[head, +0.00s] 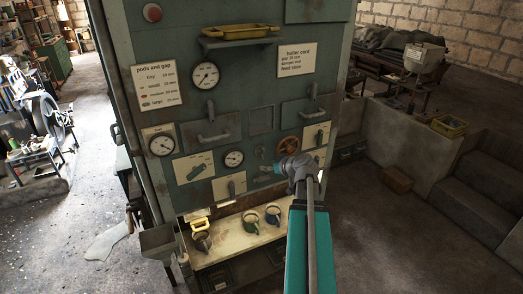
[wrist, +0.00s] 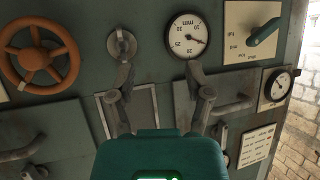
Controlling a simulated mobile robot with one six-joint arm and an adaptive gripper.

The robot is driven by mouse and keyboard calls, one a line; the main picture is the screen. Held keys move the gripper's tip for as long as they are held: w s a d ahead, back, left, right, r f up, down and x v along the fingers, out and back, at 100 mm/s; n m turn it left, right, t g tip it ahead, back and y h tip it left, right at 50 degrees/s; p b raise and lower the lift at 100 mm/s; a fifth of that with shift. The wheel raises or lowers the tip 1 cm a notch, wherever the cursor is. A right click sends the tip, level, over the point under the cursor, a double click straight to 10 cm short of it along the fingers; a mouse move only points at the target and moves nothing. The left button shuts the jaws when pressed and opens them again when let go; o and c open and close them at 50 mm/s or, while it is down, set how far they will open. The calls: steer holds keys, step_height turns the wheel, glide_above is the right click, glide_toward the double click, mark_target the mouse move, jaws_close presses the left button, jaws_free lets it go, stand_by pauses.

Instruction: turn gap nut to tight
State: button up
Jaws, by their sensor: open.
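The round grey fitting I take as the gap nut (wrist: 121,44) sits on the green panel, between the orange handwheel (wrist: 40,57) and a white mm dial (wrist: 187,37). In the head view the nut (head: 260,152) looks small, left of the handwheel (head: 288,146). My gripper (wrist: 160,80) is open and empty, its two fingers spread. In the wrist view the left fingertip overlaps the space just below the nut; I cannot tell whether it touches. The nut is not between the fingers. In the head view the fingertips are hard to make out.
A grey bar handle (wrist: 215,105) and a framed square plate (wrist: 128,108) lie close behind the fingers in the wrist view. A shelf with several mugs (head: 272,214) juts out below.

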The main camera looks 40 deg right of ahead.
mark_target(262, 153)
steer(key=s+d+r+t+h, duration=0.1)
steer(key=s+d+r, duration=0.1)
steer(key=d, duration=0.3)
steer(key=shift+d+r+m+h+p, duration=0.15)
steer(key=shift+r+m+h+p, duration=0.15)
steer(key=shift+r+p, duration=0.05)
steer(key=shift+w+f, duration=0.1)
steer(key=b+x, duration=0.4)
steer(key=x, duration=0.7)
steer(key=shift+w+f+b, duration=0.1)
steer(key=shift+w+b, duration=0.2)
steer(key=shift+b, duration=0.05)
steer(key=shift+b+x, duration=0.3)
steer(key=shift+x, duration=0.65)
jaws_close()
steer(key=shift+s+a, duration=0.1)
steer(key=shift+a, duration=0.15)
steer(key=shift+d, duration=0.1)
